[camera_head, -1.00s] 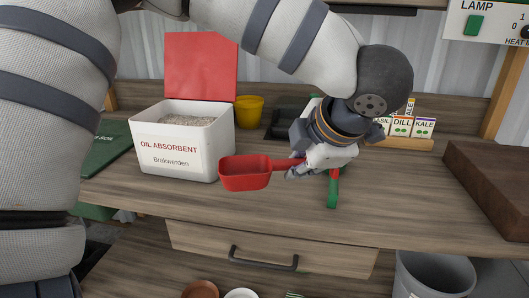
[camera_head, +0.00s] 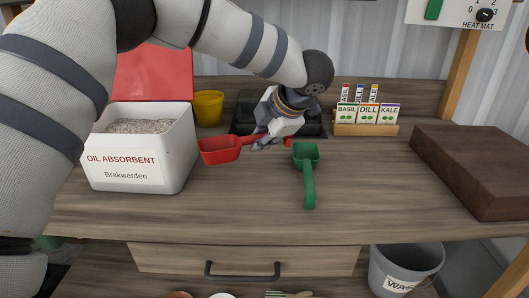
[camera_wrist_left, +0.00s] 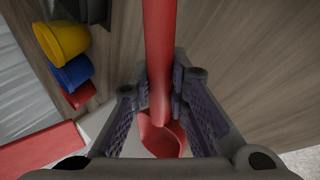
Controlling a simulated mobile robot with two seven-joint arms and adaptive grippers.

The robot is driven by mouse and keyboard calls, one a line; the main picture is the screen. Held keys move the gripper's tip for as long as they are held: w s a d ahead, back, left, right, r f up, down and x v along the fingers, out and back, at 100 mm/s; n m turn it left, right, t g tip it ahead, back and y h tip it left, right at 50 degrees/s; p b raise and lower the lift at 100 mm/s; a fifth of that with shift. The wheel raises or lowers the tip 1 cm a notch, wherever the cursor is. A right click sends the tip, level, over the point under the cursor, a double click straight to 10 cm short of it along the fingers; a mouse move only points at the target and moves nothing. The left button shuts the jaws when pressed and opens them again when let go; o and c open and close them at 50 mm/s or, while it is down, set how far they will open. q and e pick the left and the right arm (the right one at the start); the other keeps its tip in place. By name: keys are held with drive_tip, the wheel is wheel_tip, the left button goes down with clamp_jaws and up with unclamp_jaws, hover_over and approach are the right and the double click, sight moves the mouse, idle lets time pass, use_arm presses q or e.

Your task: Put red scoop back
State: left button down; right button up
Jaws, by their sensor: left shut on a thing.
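The red scoop (camera_head: 221,149) is held by its handle in my left gripper (camera_head: 262,142), its bowl pointing left beside the white oil absorbent box. The left wrist view shows the red handle (camera_wrist_left: 160,60) between the two fingers (camera_wrist_left: 160,100), with the bowl partly hidden low in the picture. The white box (camera_head: 172,160) labelled OIL ABSORBENT stands open on the bench at the left, filled with grey granules (camera_head: 138,126), its red lid (camera_head: 155,72) raised behind. A green scoop (camera_head: 309,180) lies on the bench to the right of my gripper. My right gripper does not show.
A yellow cup (camera_head: 208,108) stands behind the box, and a black tray (camera_head: 245,112) lies behind my gripper. Seed packets in a wooden rack (camera_head: 366,129) stand back right. A brown block (camera_head: 480,175) sits at the right. The front of the bench (camera_head: 240,210) is clear.

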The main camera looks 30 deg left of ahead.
use_arm(q)
drive_tip(key=shift+w+a+f, duration=0.1)
drive_tip(key=shift+w+f, duration=0.2)
drive_tip(key=shift+w+a+f, duration=0.1)
drive_tip(key=shift+w+f, duration=0.05)
drive_tip(key=shift+f, duration=0.7)
drive_tip(key=shift+w+f, duration=0.1)
drive_tip(key=shift+f, duration=0.7)
drive_tip(key=shift+f, duration=0.2)
drive_tip(key=shift+f, duration=0.25)
drive_tip(key=c, duration=1.6)
unclamp_jaws()
drive_tip(key=shift+o, duration=0.2)
drive_tip(key=v, duration=1.2)
drive_tip(key=shift+r, duration=0.45)
drive_tip(key=shift+s, duration=0.1)
